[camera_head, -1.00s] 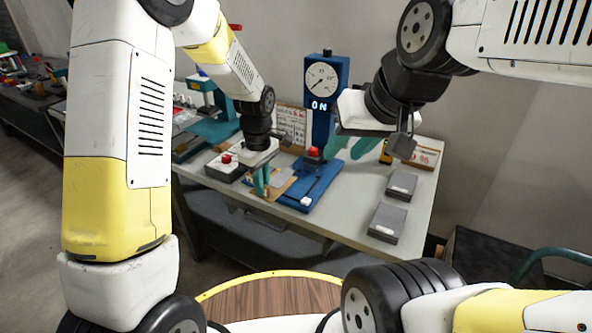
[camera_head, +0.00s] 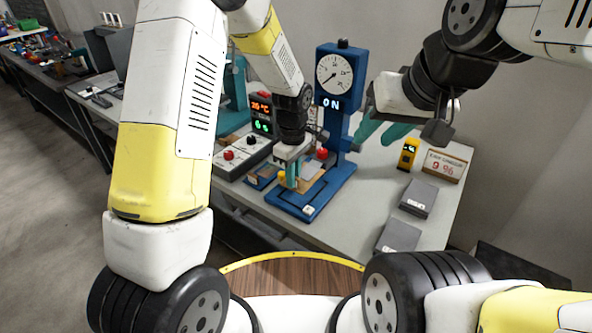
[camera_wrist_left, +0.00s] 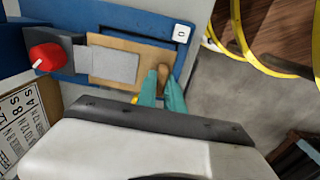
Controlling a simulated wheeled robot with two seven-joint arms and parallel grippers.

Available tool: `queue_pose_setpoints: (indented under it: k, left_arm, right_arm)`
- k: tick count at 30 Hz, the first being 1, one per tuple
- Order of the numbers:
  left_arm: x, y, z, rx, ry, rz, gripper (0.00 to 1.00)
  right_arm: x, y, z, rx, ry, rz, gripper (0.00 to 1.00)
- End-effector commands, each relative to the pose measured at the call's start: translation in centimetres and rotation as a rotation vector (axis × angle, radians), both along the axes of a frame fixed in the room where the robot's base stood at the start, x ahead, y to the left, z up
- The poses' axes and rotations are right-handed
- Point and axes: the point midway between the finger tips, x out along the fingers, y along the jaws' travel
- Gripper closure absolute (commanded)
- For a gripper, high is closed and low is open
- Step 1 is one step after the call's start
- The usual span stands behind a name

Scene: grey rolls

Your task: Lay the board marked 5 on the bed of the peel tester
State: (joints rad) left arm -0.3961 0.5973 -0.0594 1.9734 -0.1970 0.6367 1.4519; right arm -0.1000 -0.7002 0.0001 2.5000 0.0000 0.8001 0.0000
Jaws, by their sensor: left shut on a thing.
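My right gripper (camera_head: 382,132) is open and empty, right of the tester column.
A red knob (camera_wrist_left: 45,57) sits at the clamp end of the bed. A control box (camera_head: 242,157) and a red-green display (camera_head: 261,113) stand left of the tester.

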Motion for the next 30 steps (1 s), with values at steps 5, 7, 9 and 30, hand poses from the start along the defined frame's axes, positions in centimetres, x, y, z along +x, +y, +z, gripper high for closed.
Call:
queue_pose_setpoints:
  k: [5, 7, 9, 30]
  left_arm:
    - [0.0, 0.0, -1.4, 0.0, 0.0, -0.001, 1.0]
    - [0.0, 0.0, -2.2, 0.001, 0.001, -0.002, 1.0]
    - [0.0, 0.0, -3.3, 0.001, 0.002, -0.002, 1.0]
    - [0.0, 0.0, -4.9, -0.001, -0.001, -0.001, 0.66]
  right_arm:
    - [0.0, 0.0, 0.0, 0.0, 0.0, 0.0, 0.64]
    - [0.0, 0.0, 0.0, 0.0, 0.0, 0.0, 0.64]
    - [0.0, 0.0, 0.0, 0.0, 0.0, 0.0, 0.64]
    - [0.0, 0.0, 0.0, 0.0, 0.0, 0.0, 0.64]
